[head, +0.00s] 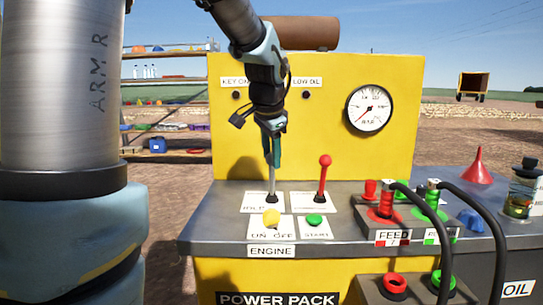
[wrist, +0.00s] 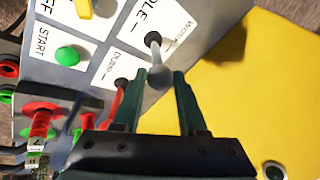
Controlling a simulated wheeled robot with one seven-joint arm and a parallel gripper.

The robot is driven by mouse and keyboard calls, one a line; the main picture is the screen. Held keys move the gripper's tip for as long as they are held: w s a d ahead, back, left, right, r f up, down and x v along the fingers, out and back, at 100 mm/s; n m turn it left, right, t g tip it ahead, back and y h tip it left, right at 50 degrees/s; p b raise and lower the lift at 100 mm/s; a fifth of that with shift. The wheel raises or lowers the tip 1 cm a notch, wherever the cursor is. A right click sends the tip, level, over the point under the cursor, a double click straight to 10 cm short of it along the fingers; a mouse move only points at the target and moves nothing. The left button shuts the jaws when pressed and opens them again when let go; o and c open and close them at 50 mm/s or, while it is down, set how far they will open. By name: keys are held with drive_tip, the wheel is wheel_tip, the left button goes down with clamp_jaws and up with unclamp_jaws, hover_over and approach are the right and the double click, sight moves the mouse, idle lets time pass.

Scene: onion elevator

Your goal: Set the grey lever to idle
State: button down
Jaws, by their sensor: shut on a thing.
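The grey lever (head: 272,183) rises nearly upright from a white plate on the left of the panel. Its grey knob (wrist: 159,77) is between my fingertips in the wrist view. My gripper (head: 273,157) points down from above and is shut on the top of the lever. The word IDLE (head: 253,209) is printed at the near left of the lever's plate. It also shows in the wrist view (wrist: 146,14). The plate's other label is too blurred to read. The fingers hide the knob in the head view.
A red lever (head: 324,178) stands close to the right. A yellow knob (head: 271,217) and a green START button (head: 314,220) are in front. A yellow panel (head: 318,110) with a gauge (head: 369,108) rises behind. Hoses, a red funnel (head: 477,168) and a jar (head: 522,195) are at right.

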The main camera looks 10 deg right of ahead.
drive_tip(key=shift+s+a+f, duration=0.1)
drive_tip(key=shift+s+f, duration=0.15)
drive_tip(key=shift+c, duration=2.3)
unclamp_jaws()
drive_tip(key=shift+r, duration=0.1)
drive_tip(key=shift+r, duration=0.1)
drive_tip(key=shift+r, duration=0.3)
drive_tip(key=v, duration=1)
drive_tip(key=shift+s, duration=0.1)
drive_tip(key=s+a+f+n+g+p, duration=0.1)
drive_tip(key=s+a+f+n+p, duration=0.3)
drive_tip(key=a+f+n+p, duration=0.1)
drive_tip(key=s+a+f+n+g+y+p, duration=0.1)
drive_tip(key=s+a+f+n+p, duration=0.4)
drive_tip(key=a+f, duration=0.5)
drive_tip(key=shift+a+n+g+p, duration=0.75)
drive_tip(key=shift+a+n, duration=0.35)
drive_tip(key=shift+n, duration=0.1)
